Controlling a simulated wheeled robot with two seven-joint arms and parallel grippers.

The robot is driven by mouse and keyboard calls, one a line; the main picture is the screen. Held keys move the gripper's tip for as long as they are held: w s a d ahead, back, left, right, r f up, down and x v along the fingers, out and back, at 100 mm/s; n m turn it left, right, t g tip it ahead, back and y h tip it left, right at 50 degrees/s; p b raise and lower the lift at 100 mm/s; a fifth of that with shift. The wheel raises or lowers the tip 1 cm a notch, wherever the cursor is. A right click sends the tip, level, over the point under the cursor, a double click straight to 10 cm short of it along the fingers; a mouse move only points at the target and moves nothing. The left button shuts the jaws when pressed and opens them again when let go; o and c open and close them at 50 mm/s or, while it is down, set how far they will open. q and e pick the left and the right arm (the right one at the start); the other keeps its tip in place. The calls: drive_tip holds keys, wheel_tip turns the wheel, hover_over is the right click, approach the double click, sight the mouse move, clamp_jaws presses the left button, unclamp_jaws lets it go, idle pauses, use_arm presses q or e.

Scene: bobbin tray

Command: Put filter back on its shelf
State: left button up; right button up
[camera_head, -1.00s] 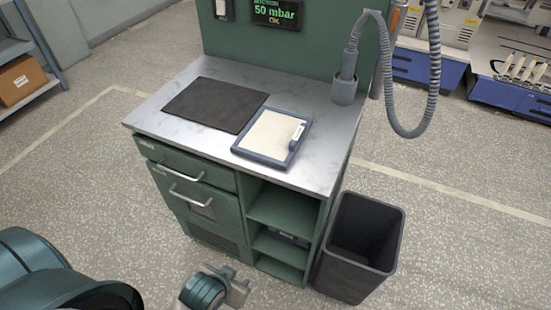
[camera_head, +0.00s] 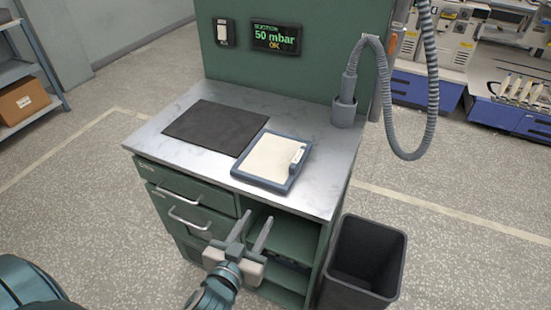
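The open shelves (camera_head: 295,238) are in the green cabinet's front, below and slightly right of the filter. My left gripper (camera_head: 257,218) is in front of the shelves, below the filter and apart from it. Its two fingers are spread and point upward in the picture, with nothing between them. It hides part of the lower shelves. My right gripper is out of view.
A dark mat (camera_head: 215,127) lies left of the filter. A grey hose (camera_head: 425,90) stands in a holder (camera_head: 344,112) at the worktop's back right. A black bin (camera_head: 365,260) stands right of the cabinet. Drawers with handles (camera_head: 188,220) are left of the shelves.

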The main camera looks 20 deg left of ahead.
use_arm(q)
drive_tip(key=d+r, duration=0.1)
drive_tip(key=w+r+t+h, duration=0.1)
drive_tip(key=r, duration=0.1)
drive_tip(key=d+r+t, duration=0.1)
drive_tip(key=shift+w+d+r+m, duration=0.15)
drive_tip(key=shift+d+m, duration=0.2)
drive_tip(key=shift+m, duration=0.05)
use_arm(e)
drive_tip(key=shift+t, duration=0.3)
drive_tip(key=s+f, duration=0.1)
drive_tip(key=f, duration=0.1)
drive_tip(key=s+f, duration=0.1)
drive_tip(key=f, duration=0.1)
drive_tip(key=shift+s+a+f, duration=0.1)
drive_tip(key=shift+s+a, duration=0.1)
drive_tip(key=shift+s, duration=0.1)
use_arm(q)
drive_tip(key=p, duration=0.3)
approach(292, 170)
drive_tip(key=w, duration=0.7)
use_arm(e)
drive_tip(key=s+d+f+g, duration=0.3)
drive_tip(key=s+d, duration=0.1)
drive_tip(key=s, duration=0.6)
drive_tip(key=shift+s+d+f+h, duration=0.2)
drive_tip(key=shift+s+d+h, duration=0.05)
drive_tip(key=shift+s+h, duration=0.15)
use_arm(q)
drive_tip(key=shift+w, duration=0.1)
